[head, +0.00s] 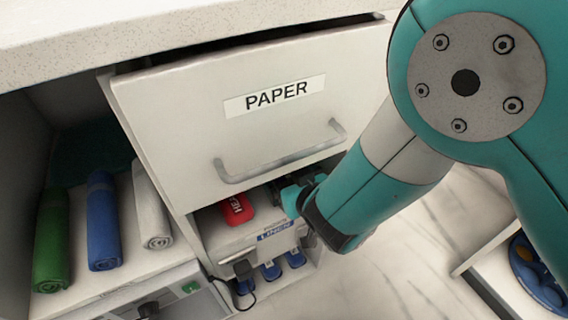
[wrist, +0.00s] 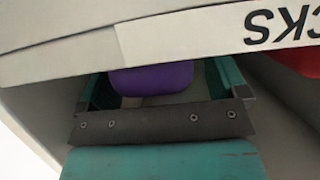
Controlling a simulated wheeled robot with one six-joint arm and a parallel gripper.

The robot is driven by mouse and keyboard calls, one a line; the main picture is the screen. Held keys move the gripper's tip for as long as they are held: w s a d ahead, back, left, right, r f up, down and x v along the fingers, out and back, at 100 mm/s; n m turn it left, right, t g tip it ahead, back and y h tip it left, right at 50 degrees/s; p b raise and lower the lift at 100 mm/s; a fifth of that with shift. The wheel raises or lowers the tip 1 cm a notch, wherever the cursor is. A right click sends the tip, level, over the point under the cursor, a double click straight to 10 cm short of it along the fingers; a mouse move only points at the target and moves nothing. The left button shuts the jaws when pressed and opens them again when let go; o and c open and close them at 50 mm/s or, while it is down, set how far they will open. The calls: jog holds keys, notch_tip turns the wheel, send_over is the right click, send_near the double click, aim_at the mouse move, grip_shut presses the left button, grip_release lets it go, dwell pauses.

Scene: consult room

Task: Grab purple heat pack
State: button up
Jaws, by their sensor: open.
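The purple heat pack (wrist: 151,79) shows in the wrist view as a smooth rounded block, its upper part cut off by a pale labelled panel. My gripper (wrist: 162,82) is open, with one teal finger on each side of the pack. I see no clear contact between the fingers and the pack. In the head view my gripper (head: 290,192) reaches into the space below the PAPER drawer, just right of a red heat pack (head: 236,209). The purple pack cannot be made out in the head view.
The PAPER drawer (head: 265,125) stands slightly open just above my gripper. Green (head: 52,240), blue (head: 103,220) and white (head: 150,205) rolls lie in the left compartment. In the wrist view a panel lettered CKS (wrist: 200,40) is close.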

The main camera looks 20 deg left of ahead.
jog(key=shift+w+a, duration=0.1)
jog(key=shift+a, duration=0.1)
jog(key=shift+w+d, duration=0.1)
jog(key=shift+d, duration=0.1)
jog(key=c, duration=1)
jog(key=shift+c, duration=0.7)
